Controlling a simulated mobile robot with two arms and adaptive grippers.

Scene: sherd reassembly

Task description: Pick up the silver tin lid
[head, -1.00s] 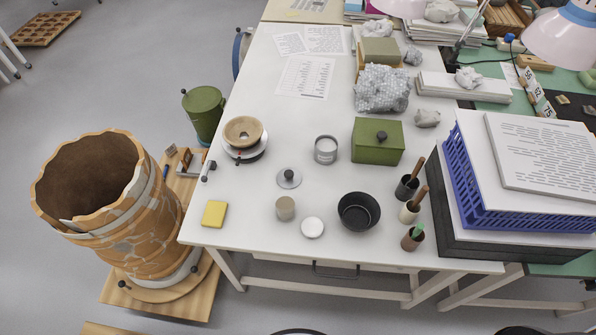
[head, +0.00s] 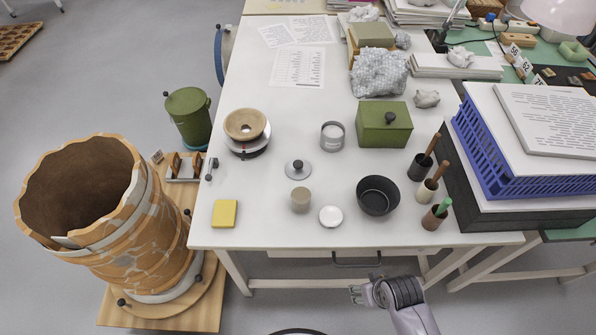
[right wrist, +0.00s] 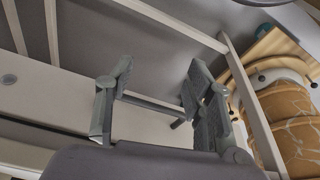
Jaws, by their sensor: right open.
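The silver tin lid (head: 291,172), a round grey disc with a dark knob, lies knob up on the white table, left of the open silver tin (head: 332,136). My right gripper (head: 356,294) is in front of the table's front edge, apart from the lid and lower in the picture. In the right wrist view the right gripper (right wrist: 160,85) is open with nothing between its fingers; the lid does not show there. My left gripper is in neither view.
Near the lid are a beige cup (head: 300,200), a white round lid (head: 331,216), a black bowl (head: 378,196) and a yellow block (head: 225,213). A green box (head: 384,128) stands behind. A large patched vessel (head: 140,240) stands left of the table.

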